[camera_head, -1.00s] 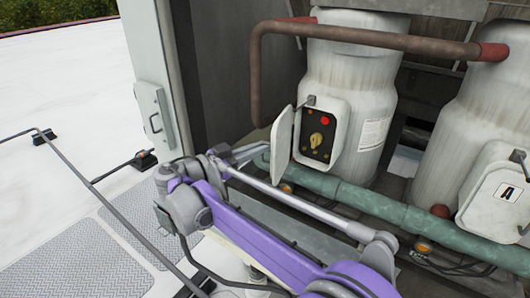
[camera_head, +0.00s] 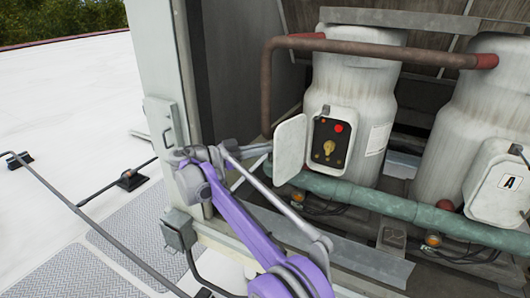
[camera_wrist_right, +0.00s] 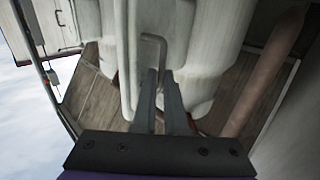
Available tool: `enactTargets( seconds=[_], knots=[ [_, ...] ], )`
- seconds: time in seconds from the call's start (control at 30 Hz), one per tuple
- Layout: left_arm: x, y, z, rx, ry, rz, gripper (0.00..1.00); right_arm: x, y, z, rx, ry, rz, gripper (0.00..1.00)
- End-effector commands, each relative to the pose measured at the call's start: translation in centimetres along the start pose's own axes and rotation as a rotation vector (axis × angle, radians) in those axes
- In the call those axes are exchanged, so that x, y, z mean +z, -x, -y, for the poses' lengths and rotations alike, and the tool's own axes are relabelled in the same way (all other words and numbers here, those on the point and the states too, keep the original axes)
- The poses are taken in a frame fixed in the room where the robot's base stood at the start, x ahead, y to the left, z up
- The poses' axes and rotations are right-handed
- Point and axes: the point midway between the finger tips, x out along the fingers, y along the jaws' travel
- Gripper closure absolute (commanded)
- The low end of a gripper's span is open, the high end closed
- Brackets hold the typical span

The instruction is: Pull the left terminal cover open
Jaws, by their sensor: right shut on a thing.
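The left terminal cover (camera_head: 290,148) is a pale plate standing swung open on the left side of its terminal box. In the right wrist view the gripper's grey fingers (camera_wrist_right: 161,100) are closed together at a bent grey handle (camera_wrist_right: 155,42). The cover shows there nearly edge-on (camera_wrist_right: 124,60). My left gripper is not in view.
A green pipe (camera_head: 345,192) crosses below the box and a rusty pipe (camera_head: 390,48) crosses above. The right terminal cover (camera_head: 495,185), marked A, is closed. A housing wall (camera_head: 155,65) stands at the left. White roof (camera_head: 65,95) lies open beyond it.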

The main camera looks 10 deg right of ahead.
Motion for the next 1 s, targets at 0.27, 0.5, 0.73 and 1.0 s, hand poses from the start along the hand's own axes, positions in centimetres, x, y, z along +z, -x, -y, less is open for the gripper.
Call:
enactTargets(
  seconds=[0.27,0.5,0.73,1.0],
  knots=[
    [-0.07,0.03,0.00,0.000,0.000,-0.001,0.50,-0.33,-0.58,0.88,0.048,-0.001,-0.007,1.00],
    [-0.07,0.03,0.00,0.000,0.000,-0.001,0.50,-0.35,-0.64,1.05,0.057,-0.001,-0.006,1.00],
    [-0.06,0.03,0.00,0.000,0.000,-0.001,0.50,-0.34,-0.65,1.04,0.056,-0.001,-0.006,1.00],
    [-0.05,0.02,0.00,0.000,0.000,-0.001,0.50,-0.24,-0.58,1.02,0.057,-0.001,-0.004,0.61]
  ],
)
